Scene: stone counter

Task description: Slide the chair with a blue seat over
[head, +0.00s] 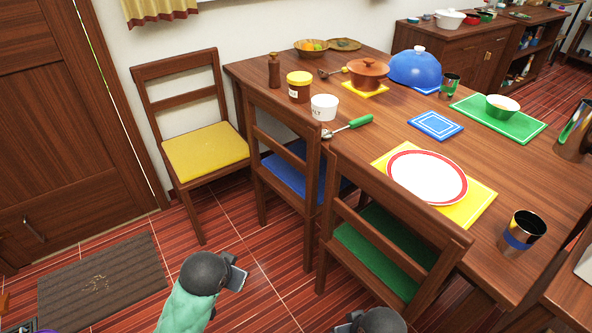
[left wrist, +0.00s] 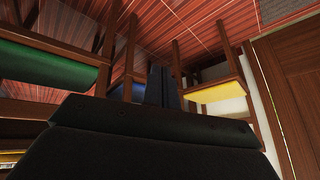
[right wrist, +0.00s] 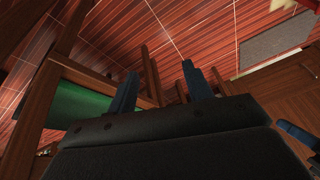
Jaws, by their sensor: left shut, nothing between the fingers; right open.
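The chair with a blue seat (head: 290,180) stands at the table's near long side, partly tucked under, its back toward me. Its blue seat also shows in the left wrist view (left wrist: 124,92), partly hidden behind my fingers. My left gripper (head: 238,273) is low, in front of and left of this chair, apart from it. Its fingers (left wrist: 160,70) are shut and empty.
A green-seat chair (head: 385,248) stands close on the right of the blue one. A yellow-seat chair (head: 205,151) stands at the left by the wall. The wooden table (head: 395,130) holds dishes.

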